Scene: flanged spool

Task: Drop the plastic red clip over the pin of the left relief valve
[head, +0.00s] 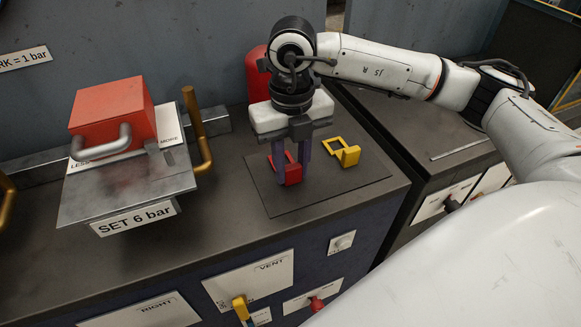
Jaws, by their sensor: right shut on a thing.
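The red clip (292,173) is on the dark mat on the bench top, between the fingers of my right gripper (289,166). The gripper points straight down and is shut on the clip. I cannot tell whether the clip still touches the mat. A metal plate labelled "SET 6 bar" (140,192) carries an orange-red box (112,108) with a grey bent handle, with a brass pipe (196,130) at its right. I cannot tell which part is the left relief valve, and no pin shows clearly. My left gripper is not in view.
A yellow clip (346,155) lies right of the gripper on the mat (330,196). A red rounded object (257,75) stands behind the gripper. Another brass piece (6,190) shows at the left edge. The bench top (222,212) between plate and mat is clear.

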